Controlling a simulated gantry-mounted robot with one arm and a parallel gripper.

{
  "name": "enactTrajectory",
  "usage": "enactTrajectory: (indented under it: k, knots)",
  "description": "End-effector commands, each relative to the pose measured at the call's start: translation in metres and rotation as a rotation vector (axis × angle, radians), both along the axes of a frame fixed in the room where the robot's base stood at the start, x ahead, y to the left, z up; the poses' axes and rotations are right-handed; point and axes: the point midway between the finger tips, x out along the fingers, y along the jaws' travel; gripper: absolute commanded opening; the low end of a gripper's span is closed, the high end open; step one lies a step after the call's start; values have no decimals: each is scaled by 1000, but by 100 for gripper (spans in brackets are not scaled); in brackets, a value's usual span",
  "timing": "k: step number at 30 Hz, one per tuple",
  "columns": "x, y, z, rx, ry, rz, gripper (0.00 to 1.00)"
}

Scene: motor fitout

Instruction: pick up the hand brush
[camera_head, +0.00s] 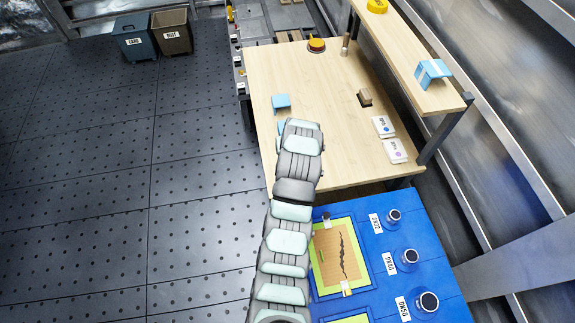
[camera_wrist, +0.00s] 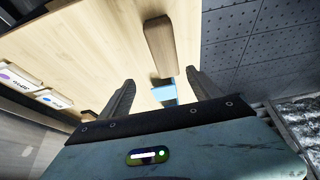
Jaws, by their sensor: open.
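In the wrist view, a long wooden block (camera_wrist: 160,47) with a dark underside, which looks like the brush, lies beyond the fingertips. My gripper (camera_wrist: 157,86) is open, with its two fingers apart and nothing held between them. A pale blue patch shows between the fingers, beyond them. In the head view my arm hides the gripper.
On the wooden table (camera_head: 335,85) stand a blue holder (camera_head: 281,101), a red-and-yellow item (camera_head: 316,44), an upright brown item (camera_head: 345,43) and two labelled cards (camera_head: 383,126). A raised shelf (camera_head: 405,50) runs along the right. A blue bench (camera_head: 385,270) adjoins the near end.

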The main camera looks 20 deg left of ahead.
Motion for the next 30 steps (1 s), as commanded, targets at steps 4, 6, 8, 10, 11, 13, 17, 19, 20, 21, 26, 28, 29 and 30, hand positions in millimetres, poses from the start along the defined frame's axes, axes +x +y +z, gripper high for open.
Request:
enactTrajectory:
  k: [4,6,8,10,11,13,17,19,20,21,26,28,29,30]
  knots:
    - [-11,4,-3,-19,58,27,73]
    - [-11,5,-6,-21,66,31,73]
    - [-10,5,-10,-22,68,30,73]
    - [-7,7,-17,-21,67,31,73]
    - [-6,8,-21,-21,67,30,73]
    - [-4,9,-30,-21,67,30,73]
    - [2,13,-44,-22,67,29,73]
    - [4,14,-51,-21,65,29,73]
    - [4,15,-52,-21,65,29,73]
    - [5,15,-54,-21,65,29,73]
    - [8,17,-59,-20,62,29,73]
    - [10,19,-64,-21,63,29,73]
    - [11,20,-67,-21,63,29,73]
    - [13,21,-70,-21,64,30,73]
